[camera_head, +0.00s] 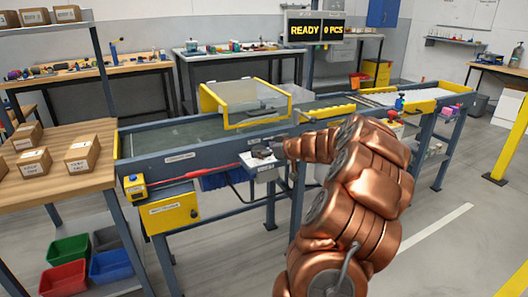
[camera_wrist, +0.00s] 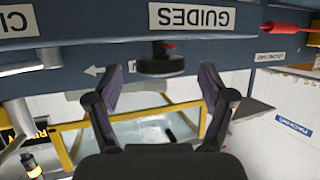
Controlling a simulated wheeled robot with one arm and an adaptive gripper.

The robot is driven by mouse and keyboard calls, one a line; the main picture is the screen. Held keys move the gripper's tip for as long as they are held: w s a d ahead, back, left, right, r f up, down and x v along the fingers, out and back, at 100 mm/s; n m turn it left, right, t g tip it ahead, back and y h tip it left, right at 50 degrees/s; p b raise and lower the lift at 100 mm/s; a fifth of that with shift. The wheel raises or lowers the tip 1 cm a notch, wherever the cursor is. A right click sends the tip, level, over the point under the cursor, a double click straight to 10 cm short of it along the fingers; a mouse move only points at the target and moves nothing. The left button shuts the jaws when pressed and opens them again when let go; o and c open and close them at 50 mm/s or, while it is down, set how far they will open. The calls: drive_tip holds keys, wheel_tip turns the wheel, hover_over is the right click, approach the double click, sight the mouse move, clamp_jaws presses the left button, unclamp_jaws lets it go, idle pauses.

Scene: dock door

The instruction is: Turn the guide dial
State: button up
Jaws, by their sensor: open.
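The guide dial (camera_wrist: 160,62) is a dark round knob with a small red mark, next to a white label reading GUIDES. It appears upside down in the wrist view. In the head view the dial (camera_head: 262,153) is a small dark shape on the conveyor's front side. My gripper (camera_wrist: 161,80) is open, with one finger on each side of the dial and gaps between the fingers and the knob. I cannot tell whether the fingertips reach its depth. In the head view my copper-coloured arm hides much of the gripper (camera_head: 281,148).
The conveyor (camera_head: 165,142) has blue rails and a yellow-edged clear cover (camera_head: 245,103). A red rod (camera_head: 210,170) runs along its front, left of the dial. A yellow box (camera_head: 169,213) hangs below. A wooden table (camera_head: 60,185) with cartons stands left. The floor at right is largely clear.

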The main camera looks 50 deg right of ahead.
drive_tip(key=shift+w+f, duration=0.1)
drive_tip(key=shift+w, duration=0.15)
drive_tip(key=c, duration=1.1)
drive_tip(key=shift+c, duration=0.2)
